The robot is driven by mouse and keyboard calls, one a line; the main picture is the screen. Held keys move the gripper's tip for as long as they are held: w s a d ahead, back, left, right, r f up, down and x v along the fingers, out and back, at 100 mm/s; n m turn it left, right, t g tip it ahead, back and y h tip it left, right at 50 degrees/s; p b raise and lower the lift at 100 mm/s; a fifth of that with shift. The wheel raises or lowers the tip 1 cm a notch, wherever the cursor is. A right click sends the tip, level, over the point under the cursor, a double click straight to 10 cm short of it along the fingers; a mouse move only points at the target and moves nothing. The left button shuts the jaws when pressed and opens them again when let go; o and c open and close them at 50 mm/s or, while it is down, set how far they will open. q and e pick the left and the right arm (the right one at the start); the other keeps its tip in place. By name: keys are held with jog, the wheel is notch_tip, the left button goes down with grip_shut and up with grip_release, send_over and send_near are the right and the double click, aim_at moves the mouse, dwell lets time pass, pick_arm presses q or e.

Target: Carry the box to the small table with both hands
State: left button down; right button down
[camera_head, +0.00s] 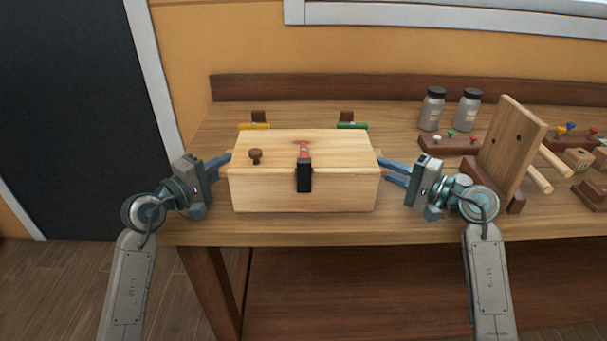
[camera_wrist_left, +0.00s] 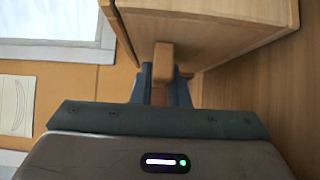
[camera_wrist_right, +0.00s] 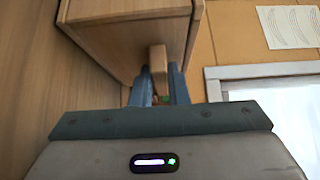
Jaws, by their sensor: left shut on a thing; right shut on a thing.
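The pale wooden box (camera_head: 340,193) stands on the workbench with its lid down. No small table can be made out apart from the workbench.
The wooden workbench (camera_head: 400,228) has a raised back board. Yellow and green hinges (camera_head: 352,125) show behind the box. Two jars (camera_head: 432,108), an upright wooden board (camera_head: 512,150) and small tools stand to the right. A dark door is at the left.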

notch_tip(320, 180, up, 5)
jog(key=p, duration=0.4)
jog(key=shift+f, duration=0.25)
dwell(0.7)
